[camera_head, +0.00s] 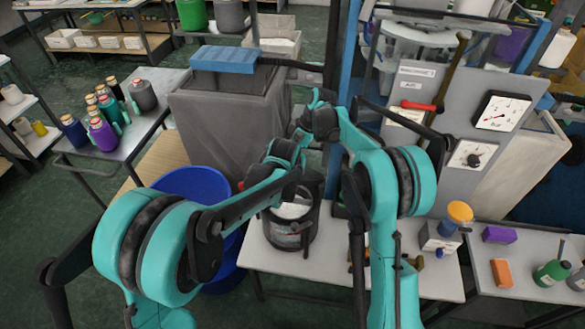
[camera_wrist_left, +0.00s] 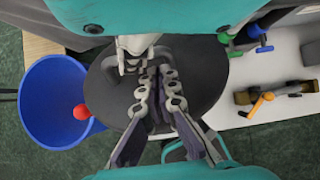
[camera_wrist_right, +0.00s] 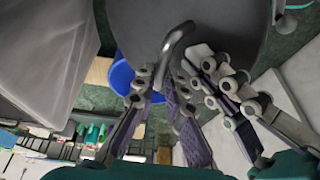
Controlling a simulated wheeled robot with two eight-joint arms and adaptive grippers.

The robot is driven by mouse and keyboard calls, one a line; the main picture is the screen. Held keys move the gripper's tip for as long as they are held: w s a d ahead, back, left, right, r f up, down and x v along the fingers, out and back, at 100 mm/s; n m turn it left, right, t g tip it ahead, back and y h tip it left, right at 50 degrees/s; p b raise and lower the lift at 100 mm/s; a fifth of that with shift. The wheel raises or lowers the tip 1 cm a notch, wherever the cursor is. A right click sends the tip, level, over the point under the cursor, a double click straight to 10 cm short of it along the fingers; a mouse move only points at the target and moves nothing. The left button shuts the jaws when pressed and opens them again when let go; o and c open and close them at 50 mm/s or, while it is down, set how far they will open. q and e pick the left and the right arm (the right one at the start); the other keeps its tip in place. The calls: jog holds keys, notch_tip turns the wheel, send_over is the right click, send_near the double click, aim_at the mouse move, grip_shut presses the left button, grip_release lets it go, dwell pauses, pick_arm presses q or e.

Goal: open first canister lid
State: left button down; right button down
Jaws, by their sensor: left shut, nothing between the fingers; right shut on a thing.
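A dark canister (camera_head: 290,236) with a pale label stands on the white table (camera_head: 330,264), and a whitish patch shows at its top. Its round dark lid (camera_wrist_right: 235,25) fills the upper part of the right wrist view. My right gripper (camera_wrist_right: 180,68) is shut on the lid's curved handle (camera_wrist_right: 176,44). In the left wrist view the dark disc (camera_wrist_left: 205,85) lies beneath my left gripper (camera_wrist_left: 160,80), which is shut and empty close to my right fingers. My arms hide much of this in the head view, and I cannot tell how far the lid is raised.
A blue bin (camera_head: 198,183) stands left of the canister, with a red ball-shaped knob (camera_wrist_left: 82,112) near it. A grey bin (camera_head: 225,125) is behind. A machine panel with gauges (camera_head: 500,112) rises at right.

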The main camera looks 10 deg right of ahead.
pick_arm(q)
jog(key=shift+w+f, duration=0.1)
jog(key=shift+w, duration=0.05)
pick_arm(e)
jog(key=shift+w+d+f, duration=0.15)
jog(key=shift+w+d, duration=0.05)
